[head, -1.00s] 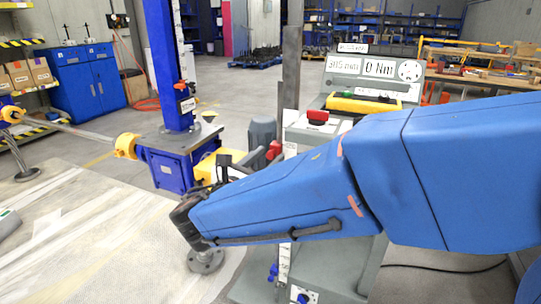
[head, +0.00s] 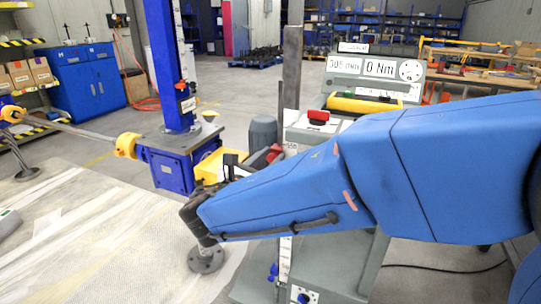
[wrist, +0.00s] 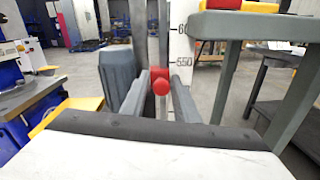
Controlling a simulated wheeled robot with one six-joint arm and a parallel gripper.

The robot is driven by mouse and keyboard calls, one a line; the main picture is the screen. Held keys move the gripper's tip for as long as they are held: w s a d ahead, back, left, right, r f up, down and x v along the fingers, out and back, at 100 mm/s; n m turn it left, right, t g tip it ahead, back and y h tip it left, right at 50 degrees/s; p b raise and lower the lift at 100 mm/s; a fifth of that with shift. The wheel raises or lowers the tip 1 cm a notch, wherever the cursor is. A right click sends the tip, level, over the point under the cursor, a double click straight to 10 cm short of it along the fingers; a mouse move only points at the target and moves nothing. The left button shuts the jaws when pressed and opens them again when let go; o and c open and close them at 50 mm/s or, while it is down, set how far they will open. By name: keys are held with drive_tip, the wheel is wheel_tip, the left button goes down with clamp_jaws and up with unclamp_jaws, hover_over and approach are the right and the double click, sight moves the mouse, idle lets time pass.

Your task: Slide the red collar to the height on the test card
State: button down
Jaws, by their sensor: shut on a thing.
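The red collar (wrist: 160,82) sits on an upright post in the wrist view, between the two grey fingers of my gripper (wrist: 161,88). My gripper is shut on the collar. In the head view the collar (head: 274,153) shows as a small red patch past my forearm, and my fingers are mostly hidden.
A grey console (head: 375,68) shows a reading that looks like 305 mm, and 0 Nm. A red knob (head: 318,116) and a yellow roller (head: 364,105) are in front of it. A blue jack (head: 175,150) stands to the left. A grey motor-like body (wrist: 118,75) stands close left of my fingers.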

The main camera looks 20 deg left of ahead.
wheel_tip(320, 180, down, 16)
drive_tip(key=shift+d+f, duration=0.15)
drive_tip(key=shift+d, duration=0.05)
drive_tip(key=c, duration=1.6)
unclamp_jaws()
drive_tip(key=shift+d, duration=0.1)
drive_tip(key=shift+s+a, duration=0.15)
drive_tip(key=shift+a, duration=0.05)
drive_tip(key=s, duration=0.5)
drive_tip(key=s+a, duration=0.1)
drive_tip(key=s, duration=0.5)
drive_tip(key=s+a, duration=0.1)
drive_tip(key=s, duration=0.5)
drive_tip(key=shift+a, duration=0.25)
